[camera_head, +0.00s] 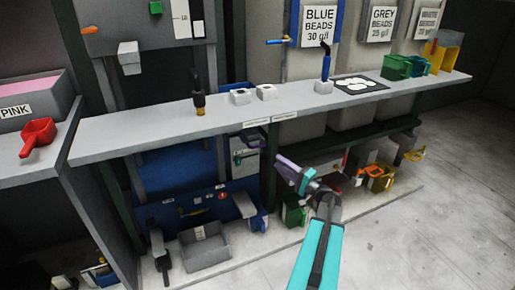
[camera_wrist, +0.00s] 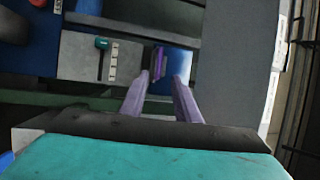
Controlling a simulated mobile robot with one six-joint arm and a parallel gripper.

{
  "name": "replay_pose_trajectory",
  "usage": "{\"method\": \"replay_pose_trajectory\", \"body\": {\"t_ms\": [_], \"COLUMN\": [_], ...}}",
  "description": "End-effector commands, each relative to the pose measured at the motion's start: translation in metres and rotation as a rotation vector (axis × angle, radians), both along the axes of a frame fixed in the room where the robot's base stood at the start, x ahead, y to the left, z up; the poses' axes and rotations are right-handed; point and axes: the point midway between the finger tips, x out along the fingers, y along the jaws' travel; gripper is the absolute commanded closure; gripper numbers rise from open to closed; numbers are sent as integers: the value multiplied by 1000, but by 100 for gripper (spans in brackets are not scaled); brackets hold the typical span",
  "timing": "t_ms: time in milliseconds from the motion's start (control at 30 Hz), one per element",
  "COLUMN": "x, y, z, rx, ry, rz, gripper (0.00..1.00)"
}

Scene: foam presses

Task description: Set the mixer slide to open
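My gripper (camera_wrist: 163,82) has two purple fingers, spread apart with nothing between them. In the head view my gripper (camera_head: 288,172) is below the shelf edge, in front of the lower machine. A light grey panel (camera_wrist: 80,60) carries a dark slot with a green knob (camera_wrist: 101,43) near its upper end and scale marks beside it. A purple block (camera_wrist: 160,62) stands out to the right of that slot, just beyond the fingertips. No label reads as mixer slide, so I cannot tell which part it is. The panel (camera_head: 245,163) also shows in the head view, small and partly hidden.
The grey shelf (camera_head: 170,125) runs above the lower machine. A blue cabinet front (camera_head: 180,210) and a grey bin (camera_head: 205,247) are left of my arm. A green bin (camera_head: 293,212) is close to my gripper. Open floor (camera_head: 420,230) lies to the right.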

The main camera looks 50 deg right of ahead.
Motion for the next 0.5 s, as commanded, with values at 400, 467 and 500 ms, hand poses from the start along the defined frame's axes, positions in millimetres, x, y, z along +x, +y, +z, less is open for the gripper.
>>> {"method": "replay_pose_trajectory", "body": {"t_ms": [400,467,500], "x": [38,47,53], "y": [0,0,0], "z": [6,8,9], "rx": [0,-1,0], "ry": [0,-1,-1], "rz": [2,3,2], "gripper": [71,71,71]}}
